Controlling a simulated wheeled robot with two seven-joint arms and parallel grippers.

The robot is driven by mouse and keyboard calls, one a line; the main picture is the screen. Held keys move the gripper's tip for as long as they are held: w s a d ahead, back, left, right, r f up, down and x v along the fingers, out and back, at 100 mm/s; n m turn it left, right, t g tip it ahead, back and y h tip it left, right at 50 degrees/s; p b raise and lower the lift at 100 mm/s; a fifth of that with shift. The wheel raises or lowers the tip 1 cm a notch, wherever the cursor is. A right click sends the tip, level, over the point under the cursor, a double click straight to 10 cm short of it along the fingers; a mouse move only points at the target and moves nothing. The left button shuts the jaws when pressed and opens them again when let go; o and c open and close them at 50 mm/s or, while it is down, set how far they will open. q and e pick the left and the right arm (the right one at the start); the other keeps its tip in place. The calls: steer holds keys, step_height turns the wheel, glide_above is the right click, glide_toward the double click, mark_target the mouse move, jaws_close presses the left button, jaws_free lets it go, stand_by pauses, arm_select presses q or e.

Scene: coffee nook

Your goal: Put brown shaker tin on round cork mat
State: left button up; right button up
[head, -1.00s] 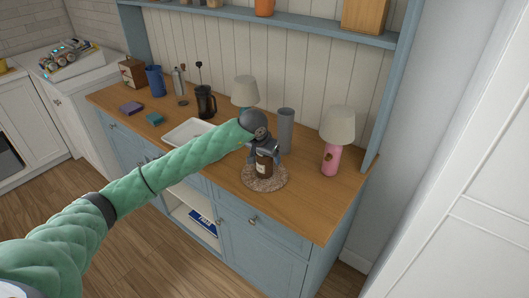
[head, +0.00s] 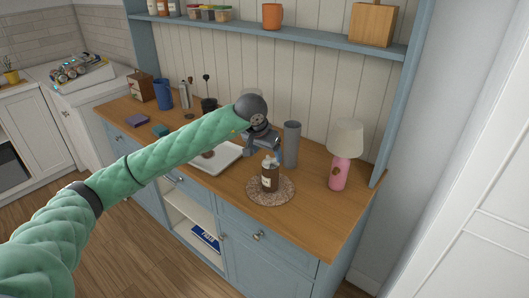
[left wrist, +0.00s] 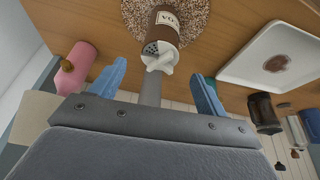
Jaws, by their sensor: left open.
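The brown shaker tin (head: 270,178), with a pale label, stands upright on the round cork mat (head: 285,194). In the left wrist view the tin (left wrist: 166,24) shows its perforated top, with a small white piece by it, and the speckled mat (left wrist: 200,10) lies beneath it. My left gripper (head: 266,150) is open and empty, just above and behind the tin, apart from it. In the left wrist view its two blue fingers (left wrist: 158,88) are spread wide, and the tin lies beyond them. My right gripper is in neither view.
A grey cylinder (head: 291,146) stands close behind the mat. A pink lamp (head: 340,172) is to the right. A white tray (head: 222,164) with a small brown item lies to the left. The counter's front right is clear; a shelf (head: 310,39) runs above.

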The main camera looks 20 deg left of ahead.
arm_select(q)
steer(key=shift+v, duration=1.05)
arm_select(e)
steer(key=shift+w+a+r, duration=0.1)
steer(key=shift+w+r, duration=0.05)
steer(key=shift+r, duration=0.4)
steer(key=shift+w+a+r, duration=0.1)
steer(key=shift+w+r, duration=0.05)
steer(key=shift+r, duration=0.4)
